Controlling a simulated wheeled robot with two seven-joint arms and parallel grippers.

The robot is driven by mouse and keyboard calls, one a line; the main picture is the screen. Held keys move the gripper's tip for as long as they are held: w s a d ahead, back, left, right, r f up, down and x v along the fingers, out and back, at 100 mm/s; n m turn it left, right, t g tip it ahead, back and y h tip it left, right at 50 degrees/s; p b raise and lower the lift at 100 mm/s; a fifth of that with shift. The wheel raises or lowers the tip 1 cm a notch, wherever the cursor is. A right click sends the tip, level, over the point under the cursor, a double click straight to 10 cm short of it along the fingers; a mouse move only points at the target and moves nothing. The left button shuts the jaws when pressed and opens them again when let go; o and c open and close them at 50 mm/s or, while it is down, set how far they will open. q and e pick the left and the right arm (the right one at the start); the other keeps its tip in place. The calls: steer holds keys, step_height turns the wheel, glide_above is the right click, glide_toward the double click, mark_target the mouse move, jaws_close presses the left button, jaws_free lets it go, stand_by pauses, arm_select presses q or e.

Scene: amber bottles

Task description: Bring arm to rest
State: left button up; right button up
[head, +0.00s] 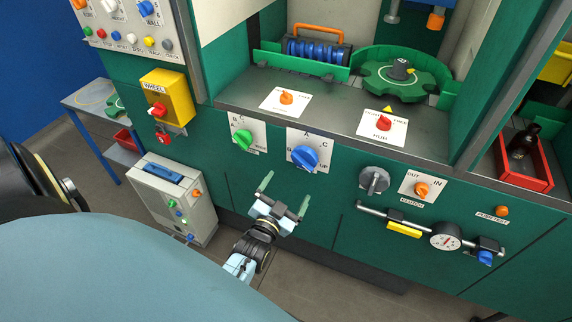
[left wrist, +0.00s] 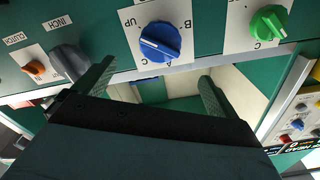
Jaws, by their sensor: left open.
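My left gripper (head: 285,193) is open and empty in the head view, in front of the green machine front, below the blue knob. In the left wrist view its two green fingers (left wrist: 155,85) stand apart with nothing between them. The blue knob (head: 308,156) sits on a white plate marked with letters; it also shows in the left wrist view (left wrist: 160,42). A green knob (head: 242,139) sits to its left. My right gripper is not recognisable in either view.
A grey knob (head: 374,180), an orange switch (head: 421,189) and a rail with a gauge (head: 445,237) stick out at the right. A dark bottle (head: 522,141) stands in a red bin (head: 535,183). A grey box (head: 174,200) stands on the floor at left.

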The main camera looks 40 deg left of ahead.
stand_by(0.4)
arm_select(q)
steer(key=s+d+f+g+h+b, duration=0.1)
steer(key=s+d+f+g+h, duration=0.3)
steer(key=f, duration=0.6)
steer(key=s+d+f+g+y+b, duration=0.1)
steer(key=s+f+g+b, duration=0.1)
steer(key=s+f, duration=0.6)
steer(key=s+d+f+g+h+b, duration=0.1)
steer(key=s+d+f+g+h, duration=0.2)
steer(key=f, duration=0.8)
steer(key=s+a+f+g+b, duration=0.1)
steer(key=s+f+g, duration=0.2)
steer(key=s, duration=0.9)
steer(key=s+a+f+g+y+b, duration=0.1)
steer(key=s+f+g, duration=0.3)
steer(key=s+f, duration=0.5)
steer(key=s, duration=0.3)
steer(key=shift+s+y, duration=0.3)
steer(key=shift+s, duration=0.1)
